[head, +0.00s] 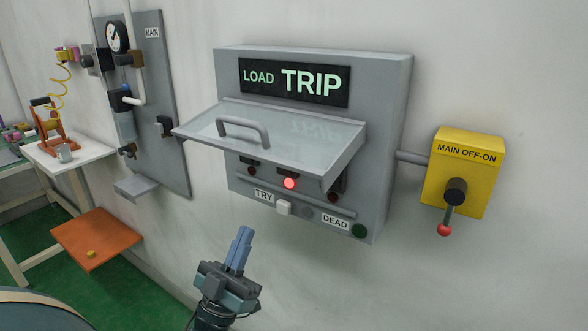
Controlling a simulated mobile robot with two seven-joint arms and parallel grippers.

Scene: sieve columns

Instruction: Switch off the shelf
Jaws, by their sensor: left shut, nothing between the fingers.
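A grey wall box (385,130) has a dark display (293,83) reading LOAD TRIP in green. Its clear cover (270,132), with a grey handle (243,129), juts outward and partly hides the switches behind it. Under the cover, the middle red lamp (290,183) is lit; lamps on either side look dark. Below are a white TRY button (284,208) and a dark green DEAD lamp (359,231). A yellow MAIN OFF-ON box (463,172) has a lever hanging down to a red knob (444,230). My left gripper (243,236) is shut and empty, below the grey box. My right gripper is out of view.
A grey MAIN panel (155,85) with a gauge (117,37), pipes and valves is at left. A white table (85,152) holds an orange stand (52,128). An orange board (95,235) is lower left. The wall below the yellow box is clear.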

